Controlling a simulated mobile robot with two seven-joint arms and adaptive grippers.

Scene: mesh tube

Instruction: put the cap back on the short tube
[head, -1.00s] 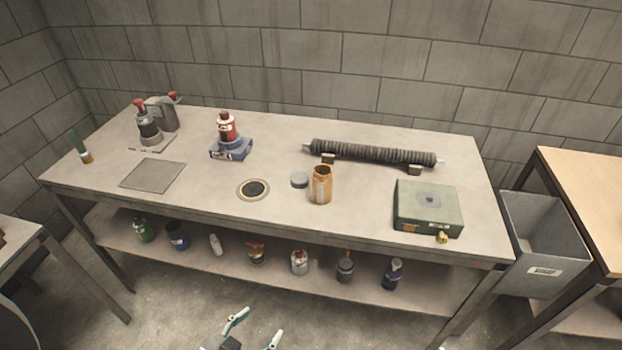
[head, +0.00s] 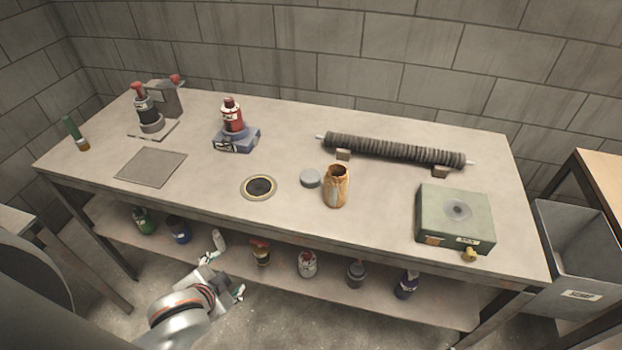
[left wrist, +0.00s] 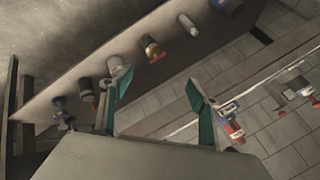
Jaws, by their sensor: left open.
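The short tube (head: 336,187) is an orange-brown, open-topped cylinder standing upright near the front middle of the table. A grey round cap (head: 310,178) lies flat on the table just left of it, apart from it. My left gripper (head: 222,276) is in front of the table, below the tabletop edge, far from both. It is open and empty; its two teal-lined fingers (left wrist: 153,95) stand apart in the left wrist view. The tube and cap cannot be made out in the left wrist view. My right gripper is not in view.
A long dark mesh tube (head: 395,150) rests on blocks at the back right. A green box (head: 454,218) stands at the right. A ring-shaped disc (head: 259,187), a grey plate (head: 152,167) and a red bottle (head: 232,116) are to the left. Several bottles stand on the lower shelf.

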